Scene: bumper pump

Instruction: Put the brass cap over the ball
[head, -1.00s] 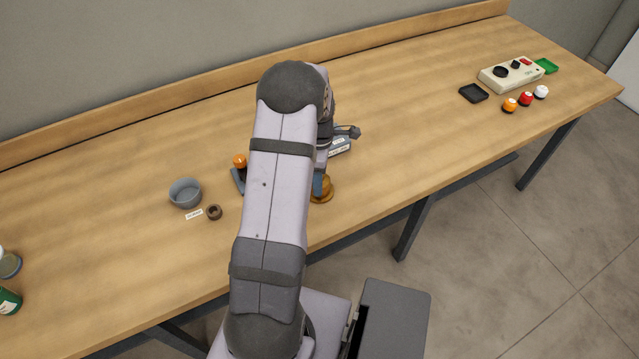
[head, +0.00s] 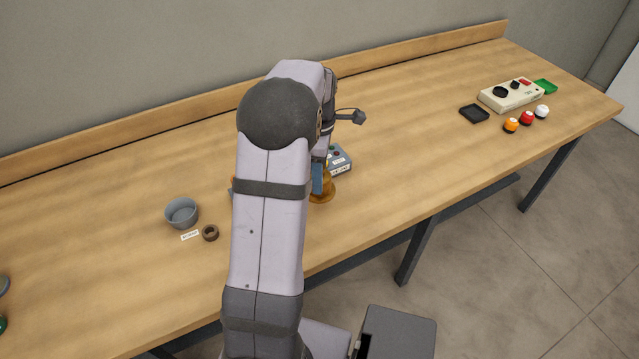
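The brass cap (head: 322,193) is a golden, bell-like piece with a wide lower rim, right of my forearm in the head view. My gripper (head: 318,180) is at the cap, with one blue-grey finger against its near side. The cap moves with the gripper, so the gripper appears shut on it; the far finger is hidden. The cap looks upright, and its height above the table is hard to judge. The orange ball (head: 233,179) is almost wholly hidden behind my forearm; only a sliver shows at its left edge.
A blue-grey box (head: 341,160) with buttons stands just behind the cap. A grey bowl (head: 181,213) and a small brown ring (head: 210,233) lie left of my arm. A cream control box (head: 510,95), black tray (head: 474,113) and several coloured knobs are far right. The table between is clear.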

